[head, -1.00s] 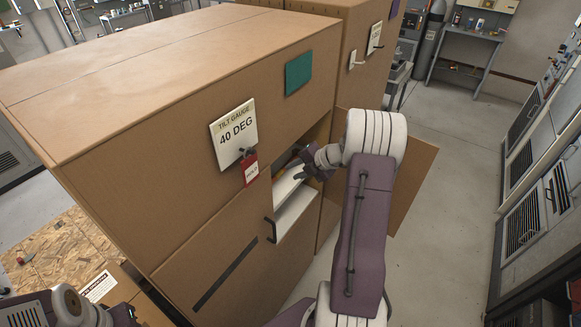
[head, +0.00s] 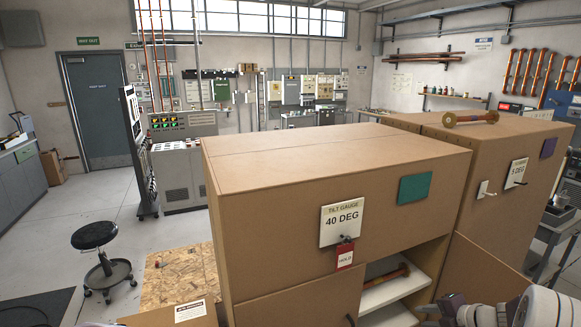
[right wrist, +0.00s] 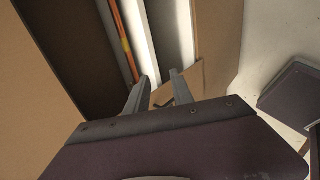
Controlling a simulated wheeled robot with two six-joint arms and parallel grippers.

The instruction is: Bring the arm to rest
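My right gripper (head: 436,306) is low at the right in the head view, in front of the tall cardboard-brown cabinet's open compartment, partly cut off by the lower edge. In the right wrist view its two fingers (right wrist: 161,84) stand apart with nothing between them. My right arm (head: 540,306) comes in from the lower right corner. A brown rod with wider ends (head: 388,276) lies on the white shelf inside the compartment; it also shows in the right wrist view (right wrist: 122,42), beyond the fingers. My left gripper is not in view.
The tilt gauge sign (head: 342,223) and a red hold tag (head: 345,257) hang on the cabinet front (head: 265,235). A similar rod (head: 470,118) lies on the neighbouring cabinet (head: 480,150). A black stool (head: 94,236) stands on open floor at left.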

